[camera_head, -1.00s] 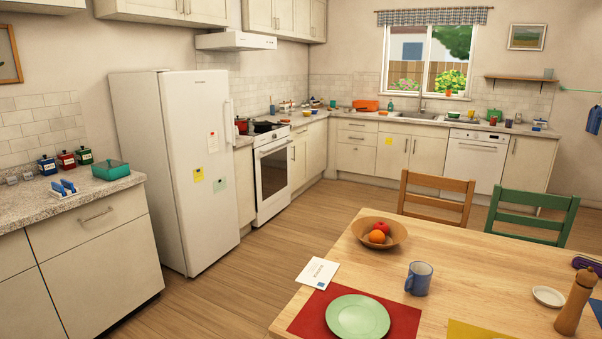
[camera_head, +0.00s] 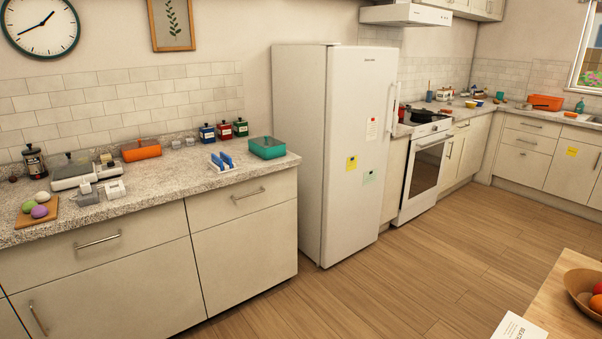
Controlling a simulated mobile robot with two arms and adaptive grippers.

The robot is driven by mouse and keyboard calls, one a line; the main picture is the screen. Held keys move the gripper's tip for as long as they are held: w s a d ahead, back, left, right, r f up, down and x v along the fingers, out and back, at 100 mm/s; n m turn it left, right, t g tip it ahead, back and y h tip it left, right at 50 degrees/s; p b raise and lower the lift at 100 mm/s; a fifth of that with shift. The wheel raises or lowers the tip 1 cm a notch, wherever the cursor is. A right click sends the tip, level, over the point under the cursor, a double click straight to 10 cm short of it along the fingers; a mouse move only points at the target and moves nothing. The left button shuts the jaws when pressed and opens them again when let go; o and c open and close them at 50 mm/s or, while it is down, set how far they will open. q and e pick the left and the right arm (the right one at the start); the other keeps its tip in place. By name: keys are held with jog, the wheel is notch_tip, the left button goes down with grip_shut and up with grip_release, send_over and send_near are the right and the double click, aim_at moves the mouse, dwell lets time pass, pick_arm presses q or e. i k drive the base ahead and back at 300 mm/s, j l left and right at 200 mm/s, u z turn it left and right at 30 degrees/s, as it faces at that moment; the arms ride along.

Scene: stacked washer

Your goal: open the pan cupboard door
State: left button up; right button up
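Several cream cupboard fronts show in the head view, and I cannot tell which is the pan cupboard door. Under the left counter are a wide front (camera_head: 247,254) with a bar handle near its top and a lower front (camera_head: 117,296) with a handle at its left. A narrow front (camera_head: 395,180) stands between fridge and oven. Cupboard fronts (camera_head: 464,152) with upright handles stand right of the oven. All the fronts I see look closed. Neither of my grippers is in view.
A white fridge (camera_head: 345,150) stands beside the left counter (camera_head: 150,187), which holds scales, canisters and boxes. The white oven (camera_head: 427,170) is right of the fridge. The wooden floor (camera_head: 400,290) is clear. A table corner (camera_head: 560,305) with a fruit bowl is at lower right.

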aim_at(457, 144)
jog(key=i+j+u, duration=0.15)
jog(key=i+u, duration=0.15)
jog(key=i, duration=0.15)
jog(key=i+j+u, duration=0.1)
jog(key=i+u, duration=0.15)
jog(key=i, duration=0.2)
